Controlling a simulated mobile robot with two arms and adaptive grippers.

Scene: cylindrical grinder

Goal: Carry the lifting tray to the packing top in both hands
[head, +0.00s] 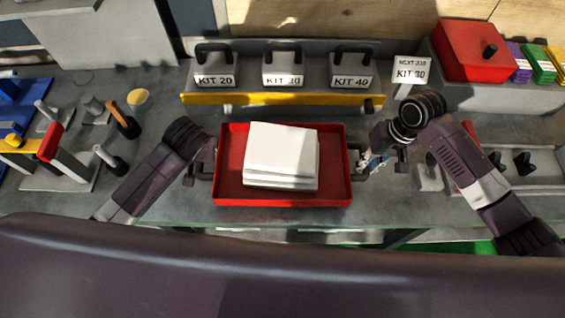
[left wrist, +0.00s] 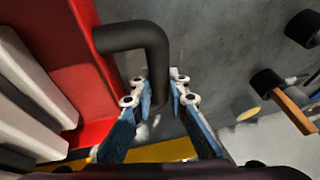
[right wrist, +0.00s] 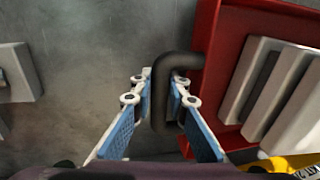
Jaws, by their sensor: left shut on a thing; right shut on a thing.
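The lifting tray (head: 340,185) is red with a raised rim and black side handles. It is level over the grey bench, front rim near the bench edge; I cannot tell if it touches the bench. A stack of white slabs (head: 282,150) lies in it. My left gripper (left wrist: 163,92) is shut on the tray's left handle (left wrist: 130,36). My right gripper (right wrist: 165,90) is shut on its right handle (right wrist: 172,62). In the head view, the handles are partly hidden by the grippers. I cannot tell which surface is the packing top.
Behind the tray is a yellow-edged rack (head: 275,98) with KIT 20, KIT 30 and KIT 40 blocks. A sign (head: 411,70) reads NEXT JOB KIT 30. A red box (head: 478,52) stands back right. Handled tools (head: 124,122) and a stand (head: 60,165) are at left.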

